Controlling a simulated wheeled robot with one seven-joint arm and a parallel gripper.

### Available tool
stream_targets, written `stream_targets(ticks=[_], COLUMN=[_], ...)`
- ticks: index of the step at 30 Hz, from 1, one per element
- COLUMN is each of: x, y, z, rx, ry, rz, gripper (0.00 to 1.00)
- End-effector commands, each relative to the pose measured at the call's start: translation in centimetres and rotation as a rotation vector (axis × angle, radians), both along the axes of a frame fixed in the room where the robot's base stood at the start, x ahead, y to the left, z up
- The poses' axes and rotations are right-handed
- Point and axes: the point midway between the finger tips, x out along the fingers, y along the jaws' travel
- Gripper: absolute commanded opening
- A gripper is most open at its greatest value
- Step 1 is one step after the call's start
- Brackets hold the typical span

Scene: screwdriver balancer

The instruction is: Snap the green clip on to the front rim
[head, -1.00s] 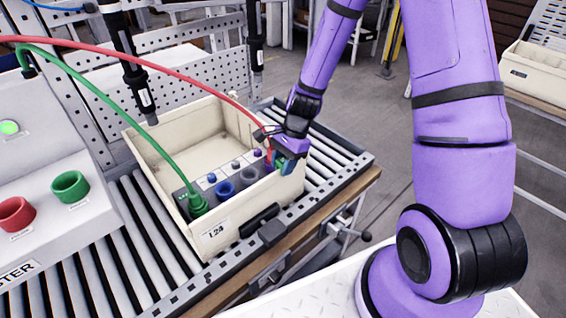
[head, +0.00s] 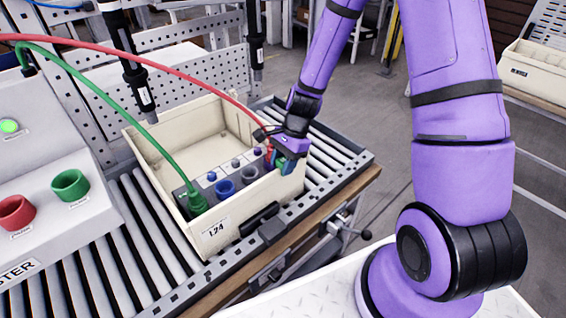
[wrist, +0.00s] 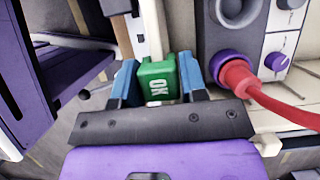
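The green clip (wrist: 158,80), marked OK, sits between the two blue fingers of my gripper (wrist: 160,78) in the wrist view. Both fingers appear to touch its sides. The cream crate's front rim (wrist: 151,28) runs straight to the clip; whether the clip is fully seated on it cannot be told. In the head view my gripper (head: 289,162) is at the right end of the front wall of the crate (head: 236,226). The clip is mostly hidden there by the fingers.
Inside the crate a grey panel carries blue sockets (head: 225,188), a green plug (head: 198,203) and a red cable (wrist: 260,92) close beside my fingers. The crate stands on a roller conveyor (head: 130,235). Black tools (head: 137,85) hang behind. A console with red and green rings (head: 70,186) stands left.

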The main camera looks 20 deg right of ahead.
Motion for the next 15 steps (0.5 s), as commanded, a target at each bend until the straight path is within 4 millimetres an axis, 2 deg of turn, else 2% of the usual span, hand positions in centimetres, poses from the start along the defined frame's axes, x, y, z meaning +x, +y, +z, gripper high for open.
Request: stream_targets(ticks=[1,3,15], x=[0.02,0.01,0.10], y=[0.00,0.00,-0.26], z=[0.01,0.00,0.60], rx=[0.000,0.000,-0.001], ry=[-0.001,0.000,-0.001], rz=[0.000,0.000,0.000], gripper=[0.51,0.65,0.65])
